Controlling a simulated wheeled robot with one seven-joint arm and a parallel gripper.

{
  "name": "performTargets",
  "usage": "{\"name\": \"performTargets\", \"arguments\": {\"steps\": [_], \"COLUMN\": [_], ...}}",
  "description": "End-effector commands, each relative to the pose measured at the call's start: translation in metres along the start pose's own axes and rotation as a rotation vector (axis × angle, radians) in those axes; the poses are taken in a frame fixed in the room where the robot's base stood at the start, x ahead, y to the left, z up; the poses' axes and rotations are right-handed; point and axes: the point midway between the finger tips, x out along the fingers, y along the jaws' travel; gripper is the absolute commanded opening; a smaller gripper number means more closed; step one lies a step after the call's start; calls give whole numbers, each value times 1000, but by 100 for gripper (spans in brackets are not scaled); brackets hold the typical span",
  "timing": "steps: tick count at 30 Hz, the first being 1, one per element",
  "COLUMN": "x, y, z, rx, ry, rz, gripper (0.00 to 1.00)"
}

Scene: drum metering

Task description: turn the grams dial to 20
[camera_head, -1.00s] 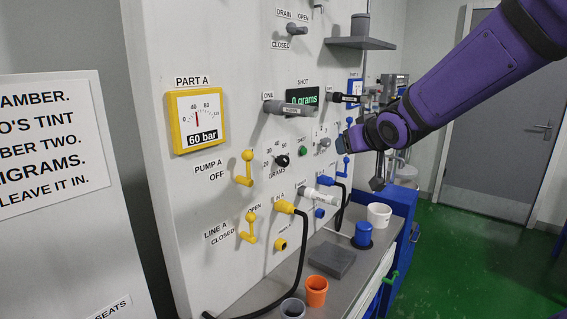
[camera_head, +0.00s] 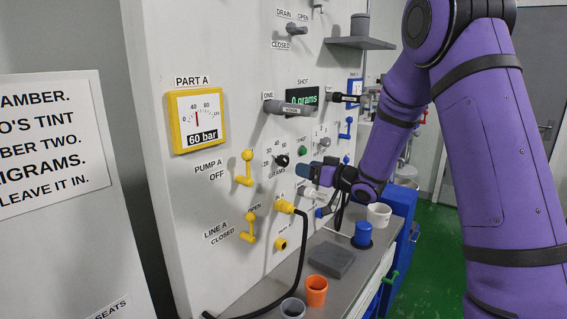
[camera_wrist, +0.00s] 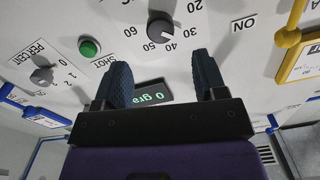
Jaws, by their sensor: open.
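The grams dial (camera_head: 282,160) is a small black knob on the white panel, with numbers around it and the label GRAMS below. In the wrist view the dial (camera_wrist: 160,27) appears upside down, just beyond the fingertips. Its light mark seems to point between 30 and 40; I cannot read it exactly. My gripper (camera_head: 308,172) is in front of the panel, a little right of and below the dial. In the wrist view my gripper (camera_wrist: 163,72) has its two blue fingers apart with nothing between them. The shot display (camera_head: 303,97) reads 0 grams.
A green button (camera_head: 302,150) and the percent dial (camera_wrist: 42,75) are close to the grams dial. Yellow levers (camera_head: 246,169) and a yellow hose plug (camera_head: 285,206) stick out left and below. An orange cup (camera_head: 316,290) stands on the shelf below.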

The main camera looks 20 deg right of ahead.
Motion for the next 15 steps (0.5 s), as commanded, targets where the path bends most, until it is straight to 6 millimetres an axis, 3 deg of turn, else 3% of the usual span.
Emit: {"name": "performTargets", "arguments": {"steps": [15], "x": [83], "y": [0], "z": [-1], "rx": [-2], "ry": [0], "rz": [0], "gripper": [65]}}
